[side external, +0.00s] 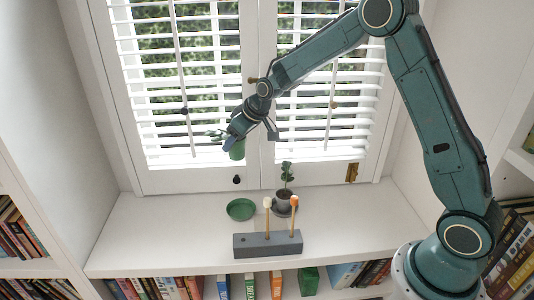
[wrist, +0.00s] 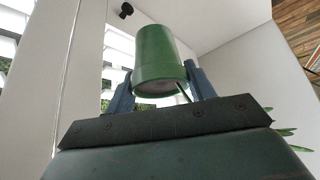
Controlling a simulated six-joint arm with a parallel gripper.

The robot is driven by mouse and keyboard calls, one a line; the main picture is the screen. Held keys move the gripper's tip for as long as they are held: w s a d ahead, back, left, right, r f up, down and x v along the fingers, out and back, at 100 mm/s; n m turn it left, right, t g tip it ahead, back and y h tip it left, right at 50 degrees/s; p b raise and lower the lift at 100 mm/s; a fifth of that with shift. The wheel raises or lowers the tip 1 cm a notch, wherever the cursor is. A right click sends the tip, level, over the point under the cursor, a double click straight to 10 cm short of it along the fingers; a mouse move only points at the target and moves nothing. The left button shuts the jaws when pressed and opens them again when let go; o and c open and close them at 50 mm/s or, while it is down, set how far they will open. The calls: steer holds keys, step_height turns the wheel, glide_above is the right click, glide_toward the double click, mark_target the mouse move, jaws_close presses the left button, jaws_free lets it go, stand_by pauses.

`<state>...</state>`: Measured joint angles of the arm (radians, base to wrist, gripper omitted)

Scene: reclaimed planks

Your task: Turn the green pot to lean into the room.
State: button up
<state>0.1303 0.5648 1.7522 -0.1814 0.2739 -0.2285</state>
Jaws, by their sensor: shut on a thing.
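The green pot (side external: 238,151) is held in the air in front of the shutters, well above the white sill. Green leaves show at its upper left. My gripper (side external: 234,141) is shut on the pot. In the wrist view the green pot (wrist: 158,55) sits between the two blue fingers of my gripper (wrist: 161,88), with leaves at the right edge. The pot's exact tilt is hard to tell. A green saucer (side external: 240,209) lies empty on the sill below.
A small dark pot with a plant (side external: 283,198) stands right of the saucer. White shutters (side external: 165,90) are close behind my gripper. The sill's left side (side external: 150,235) is clear.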

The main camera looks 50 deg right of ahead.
steer(key=shift+f+n+g+y, duration=0.55)
steer(key=shift+f+n, duration=0.8)
steer(key=shift+f, duration=1.85)
steer(key=shift+f+n+g+y, duration=0.25)
steer(key=shift+f+n+y, duration=0.85)
steer(key=shift+f, duration=2.1)
steer(key=shift+f+n+g+y, duration=0.4)
steer(key=shift+f+n, duration=1.25)
steer(key=shift+f, duration=1.55)
steer(key=shift+f, duration=0.2)
steer(key=shift+f, duration=1.35)
steer(key=o, duration=1.3)
steer(key=shift+o, duration=0.2)
